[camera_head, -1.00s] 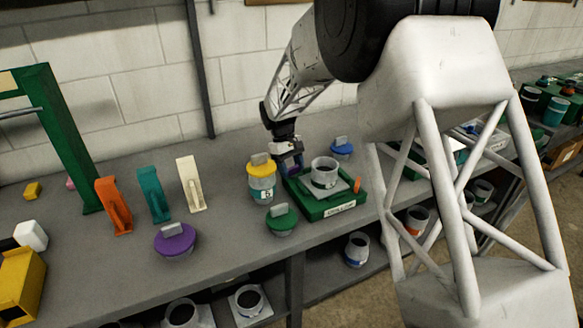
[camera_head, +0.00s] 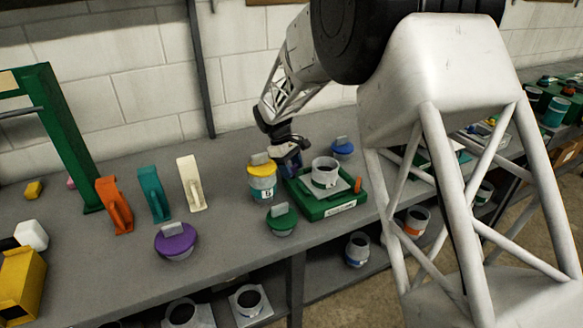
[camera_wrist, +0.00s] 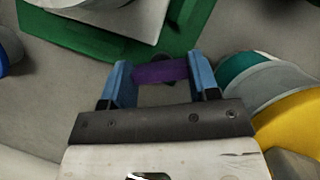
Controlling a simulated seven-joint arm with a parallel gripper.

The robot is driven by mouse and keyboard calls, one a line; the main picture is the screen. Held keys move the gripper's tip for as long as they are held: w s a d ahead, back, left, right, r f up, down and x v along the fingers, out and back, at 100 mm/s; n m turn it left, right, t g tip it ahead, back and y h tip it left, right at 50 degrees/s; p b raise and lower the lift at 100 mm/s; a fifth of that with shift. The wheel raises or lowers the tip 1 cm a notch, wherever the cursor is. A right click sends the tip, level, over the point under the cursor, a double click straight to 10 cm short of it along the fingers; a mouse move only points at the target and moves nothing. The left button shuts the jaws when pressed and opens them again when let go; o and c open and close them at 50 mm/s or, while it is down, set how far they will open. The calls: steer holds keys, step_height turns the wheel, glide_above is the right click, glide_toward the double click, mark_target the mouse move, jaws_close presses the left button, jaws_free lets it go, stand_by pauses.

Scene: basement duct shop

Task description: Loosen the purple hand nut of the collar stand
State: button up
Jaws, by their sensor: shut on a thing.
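The collar stand (camera_head: 335,207) is a green base with a grey plate and a grey round collar (camera_head: 325,172) on top; it sits on the bench right of centre. Its purple hand nut (camera_wrist: 160,73) shows in the wrist view as a purple bar beside the stand's green edge. My gripper (camera_head: 292,166) is at the back left of the stand. In the wrist view its two blue fingers are on either side of the purple nut, shut on it. In the head view the nut is mostly hidden by the gripper.
A yellow-lidded canister (camera_head: 262,182) stands close to the gripper. A green-lidded piece (camera_head: 282,219) and a blue-lidded piece (camera_head: 342,147) flank the stand. A purple-lidded piece (camera_head: 176,241) and orange, teal and cream brackets (camera_head: 191,184) stand at left.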

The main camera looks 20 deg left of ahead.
steer(key=o, duration=0.9)
steer(key=shift+a+r, duration=0.1)
steer(key=shift+r, duration=0.05)
steer(key=shift+v, duration=3.7)
